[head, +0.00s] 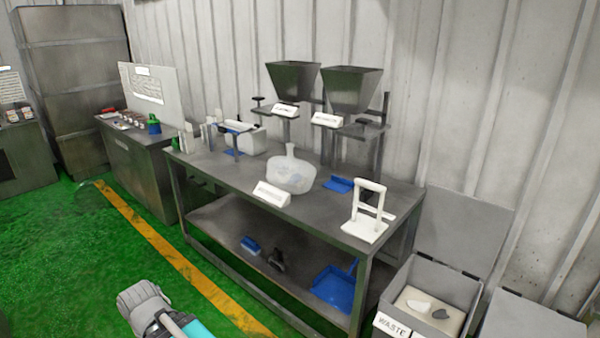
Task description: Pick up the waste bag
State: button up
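A pale, translucent bag-like vessel (290,174) with a narrow neck stands upright on the metal workbench, behind a small white label. It could be the waste bag, but I cannot tell for sure. An open grey box (428,284) labelled WASTE stands on the lower right. It holds a cream-coloured mass (442,316) with a white and a grey piece on top; whether this is a bag is unclear. Part of my own arm shows at the bottom edge, well left of both. My gripper is not in view.
The metal workbench (215,168) carries two hoppers (292,80), a white stand (367,212) and a blue item (339,184). Its lower shelf holds a blue dustpan (335,288). A closed grey box (528,322) stands right of the waste box. Green floor at left is clear.

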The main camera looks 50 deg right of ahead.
aim_at(290, 174)
jog(key=z, duration=0.25)
jog(key=i, duration=0.7)
jog(key=z, duration=1)
jog(key=i, duration=1)
jog(key=z, duration=0.55)
jog(key=k, duration=0.95)
jog(key=z, duration=0.15)
jog(key=i, duration=0.6)
jog(key=u, duration=0.05)
